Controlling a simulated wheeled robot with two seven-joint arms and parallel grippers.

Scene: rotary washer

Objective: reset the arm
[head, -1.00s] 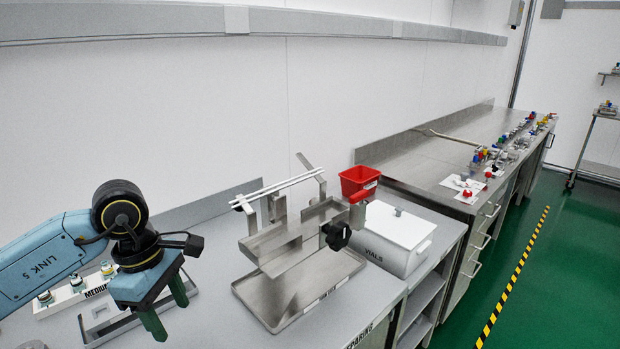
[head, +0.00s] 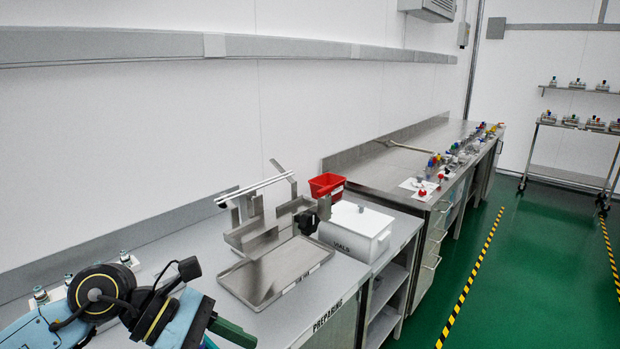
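My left arm (head: 100,300) comes in at the lower left corner. Its gripper (head: 222,338) is low in the head view, partly cut off by the bottom edge. Its green fingers appear apart, with nothing seen between them. The gripper is in front of the metal rack device (head: 265,235), apart from it in the picture. That device has white rods, upright brackets and a black knob (head: 308,223), and stands by a flat steel tray (head: 275,275) on the grey bench. My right gripper is not in view.
A white box marked VIALS (head: 355,228) and a red bin (head: 327,185) stand right of the rack. Small vials (head: 40,294) are behind my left arm. A steel counter (head: 385,165) with several coloured items runs back. The green floor (head: 520,280) at right is clear.

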